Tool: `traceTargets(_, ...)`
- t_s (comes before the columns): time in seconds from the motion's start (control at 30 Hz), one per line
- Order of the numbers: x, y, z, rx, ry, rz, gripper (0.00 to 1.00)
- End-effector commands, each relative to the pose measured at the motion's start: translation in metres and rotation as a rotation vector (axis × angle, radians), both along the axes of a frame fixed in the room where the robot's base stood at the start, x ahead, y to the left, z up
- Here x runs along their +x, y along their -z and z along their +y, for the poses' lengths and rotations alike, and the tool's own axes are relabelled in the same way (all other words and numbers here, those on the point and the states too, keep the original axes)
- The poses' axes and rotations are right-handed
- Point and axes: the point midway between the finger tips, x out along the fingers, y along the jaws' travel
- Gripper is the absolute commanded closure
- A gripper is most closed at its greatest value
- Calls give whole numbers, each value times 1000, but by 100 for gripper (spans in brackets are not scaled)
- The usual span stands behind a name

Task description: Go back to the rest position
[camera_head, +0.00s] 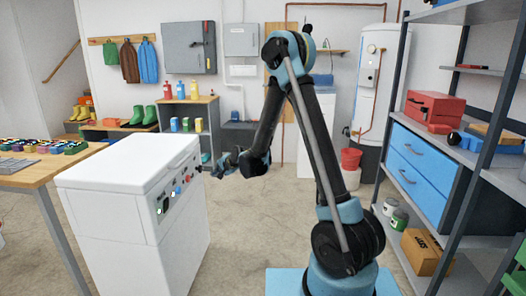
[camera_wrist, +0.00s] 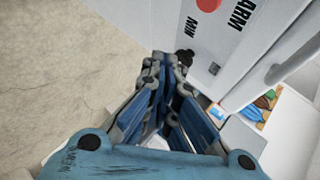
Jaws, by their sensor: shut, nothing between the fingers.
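My arm stands bent in the head view, with its elbow high and its forearm hanging down to the left. My gripper (camera_head: 222,163) is out in front of the arm, beside the control panel side of a white machine. In the wrist view, the blue fingers of my gripper (camera_wrist: 168,62) come together at the tips with nothing between them. The white machine (camera_head: 130,165) has dark, red and blue controls on its right side. Its white panel (camera_wrist: 232,42) is close to the fingertips in the wrist view, but I cannot tell whether they touch.
A wooden workbench (camera_head: 42,172) with many small coloured items stands at the left. A metal shelving unit (camera_head: 457,160) stands at the right, with a cardboard box (camera_head: 423,252) low down. A water heater (camera_head: 372,85) stands at the back. Bare floor (camera_head: 240,225) lies between machine and arm.

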Motion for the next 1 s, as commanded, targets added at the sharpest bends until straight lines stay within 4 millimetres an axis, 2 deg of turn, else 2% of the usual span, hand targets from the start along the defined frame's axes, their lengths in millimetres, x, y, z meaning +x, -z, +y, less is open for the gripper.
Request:
traceTargets(0.03,-2,-10,-14,-23,-1,-3,100)
traceTargets(0.2,-12,-38,-57,-107,-19,-14,100)
traceTargets(0.47,-38,-74,-122,-233,-49,-23,100)
traceTargets(0.77,-82,-103,-196,-371,-90,-16,100)
traceTargets(1.0,-126,-117,-252,-476,-126,0,100)
